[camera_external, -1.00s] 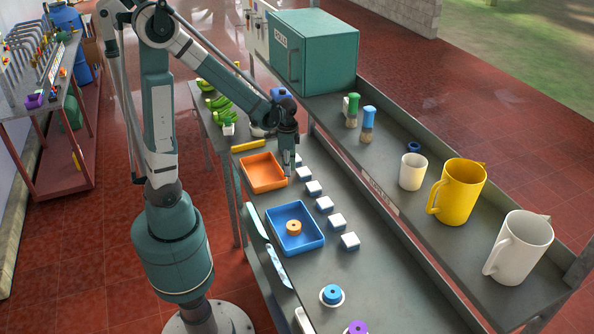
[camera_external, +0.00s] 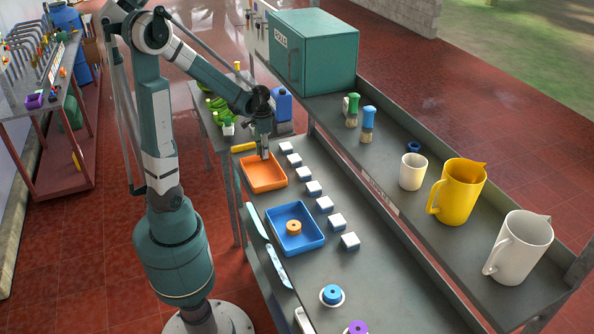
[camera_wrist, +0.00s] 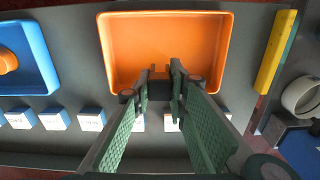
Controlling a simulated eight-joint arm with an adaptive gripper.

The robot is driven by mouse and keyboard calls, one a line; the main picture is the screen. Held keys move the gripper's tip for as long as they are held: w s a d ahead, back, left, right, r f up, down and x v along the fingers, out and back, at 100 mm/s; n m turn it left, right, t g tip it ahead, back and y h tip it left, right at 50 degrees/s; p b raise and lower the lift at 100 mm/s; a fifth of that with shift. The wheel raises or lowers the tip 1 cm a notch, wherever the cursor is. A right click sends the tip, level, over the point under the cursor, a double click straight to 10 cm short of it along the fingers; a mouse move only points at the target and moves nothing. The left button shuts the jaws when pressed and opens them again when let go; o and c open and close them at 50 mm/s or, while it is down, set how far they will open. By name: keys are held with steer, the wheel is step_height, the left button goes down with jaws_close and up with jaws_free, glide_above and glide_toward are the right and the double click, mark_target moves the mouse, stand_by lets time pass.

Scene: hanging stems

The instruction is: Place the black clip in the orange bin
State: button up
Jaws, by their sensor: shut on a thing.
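The orange bin (camera_external: 263,187) stands on the bench, left of the row of white blocks. In the wrist view the orange bin (camera_wrist: 122,50) fills the upper middle, and its visible floor is empty. My gripper (camera_external: 264,156) is over the bin's far part, pointing down. In the wrist view my gripper (camera_wrist: 158,92) is shut on a small dark thing, the black clip (camera_wrist: 159,77), at the fingertips, in front of the bin's near wall. Most of the clip is hidden by the fingers. I cannot make it out in the external view.
A blue tray (camera_external: 311,246) with an orange ring-shaped piece (camera_external: 294,227) is nearer than the bin. Several white blocks (camera_external: 313,188) run along its right. A yellow bar (camera_external: 243,147) and a blue container (camera_external: 281,104) are behind. The raised shelf at right holds mugs and jugs.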

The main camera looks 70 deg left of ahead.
steer(key=shift+s+a, duration=0.3)
steer(key=shift+a, duration=0.25)
steer(key=shift+f, duration=0.15)
glide_above(262, 175)
steer(key=shift+f+b, duration=0.3)
steer(key=shift+f, duration=2.5)
steer(key=shift+s, duration=0.1)
steer(key=shift+f, duration=2.05)
steer(key=shift+f+b, duration=0.25)
steer(key=shift+b, duration=0.15)
steer(key=o, duration=0.8)
steer(key=shift+r, duration=0.1)
steer(key=shift+c, duration=0.2)
steer(key=shift+r, duration=0.1)
